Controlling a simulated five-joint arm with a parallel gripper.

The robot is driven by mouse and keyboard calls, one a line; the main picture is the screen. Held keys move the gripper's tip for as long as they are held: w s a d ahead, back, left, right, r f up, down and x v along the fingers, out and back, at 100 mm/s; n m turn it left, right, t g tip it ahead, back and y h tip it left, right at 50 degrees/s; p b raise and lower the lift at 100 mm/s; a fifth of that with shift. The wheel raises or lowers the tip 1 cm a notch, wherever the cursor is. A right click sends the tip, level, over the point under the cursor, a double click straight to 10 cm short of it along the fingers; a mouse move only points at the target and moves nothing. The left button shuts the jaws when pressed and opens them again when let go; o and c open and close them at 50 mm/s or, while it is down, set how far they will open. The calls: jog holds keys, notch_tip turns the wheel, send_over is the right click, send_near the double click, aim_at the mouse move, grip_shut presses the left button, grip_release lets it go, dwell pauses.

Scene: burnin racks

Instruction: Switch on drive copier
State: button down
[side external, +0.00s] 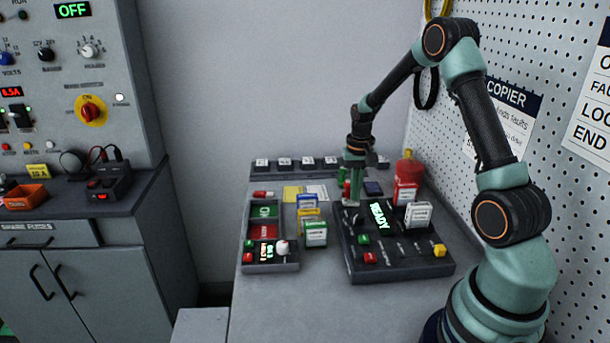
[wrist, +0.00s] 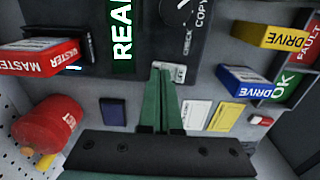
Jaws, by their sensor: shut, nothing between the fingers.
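The drive copier (side external: 360,262) is a dark box on the bench. Its display (side external: 379,216) is lit green and reads READY; part of it shows in the wrist view (wrist: 122,35). A dark knob (wrist: 184,6) sits beside CHECK and COPY lettering. My gripper (side external: 352,203) points down at the copier's back-left edge, its fingers shut and empty. In the wrist view the fingertips (wrist: 162,70) are at a small pale switch plate (wrist: 178,72) on that edge, partly hiding it. I cannot tell whether they touch it or how the switch is set.
A drive (side external: 418,214) stands in the copier's right side. A red bottle (side external: 406,182) stands behind it. Left of the copier are several coloured drives (side external: 315,234) and a grey tray (side external: 290,266) marked OK and FAULT. A pegboard wall (side external: 545,120) borders the right.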

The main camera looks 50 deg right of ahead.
notch_tip(320, 180, up, 7)
dwell(0.8)
jog(key=s+a+r+n+t, duration=0.2)
jog(key=a+r+n, duration=0.2)
jog(key=a+r, duration=0.6)
jog(key=s+a+r+n+t, duration=0.1)
jog(key=s+a+n, duration=0.1)
jog(key=s+a, duration=0.2)
jog(key=s+a+r+n+t, duration=0.1)
jog(key=s+a+n+t, duration=0.1)
jog(key=a, duration=0.6)
jog(key=shift+s+a+r+n+t, duration=0.3)
jog(key=shift+s+a+n, duration=0.15)
jog(key=shift+s, duration=0.7)
